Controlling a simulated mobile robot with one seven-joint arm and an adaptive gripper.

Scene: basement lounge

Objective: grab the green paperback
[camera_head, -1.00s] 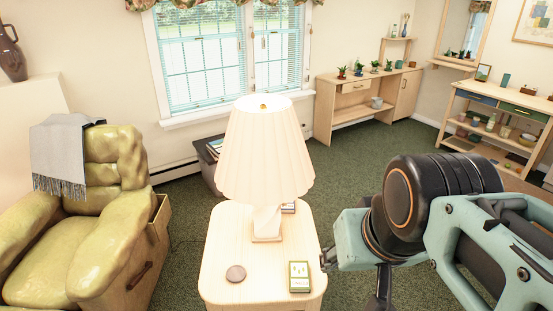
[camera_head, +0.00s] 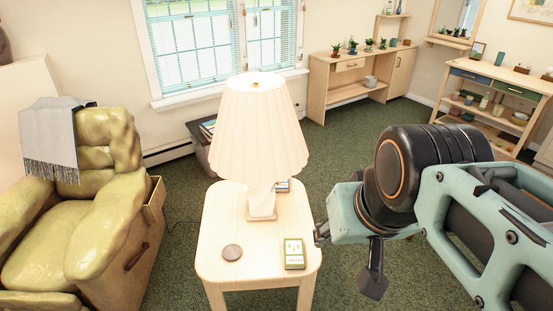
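A small book with a green edge and a pale cover (camera_head: 294,253), which looks like the green paperback, lies flat on the front right of the light wood side table (camera_head: 222,211). My gripper (camera_head: 347,258) is to the right of the table, beside the book and apart from it. It is partly hidden by my arm, with one dark finger hanging down. I cannot tell whether it is open or shut. Nothing is seen held in it.
A lamp (camera_head: 258,130) stands mid-table, with another book (camera_head: 283,185) partly behind it. A round brown disc (camera_head: 232,252) lies left of the green book. A green armchair (camera_head: 85,225) stands left. Carpet is clear behind the table on the right.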

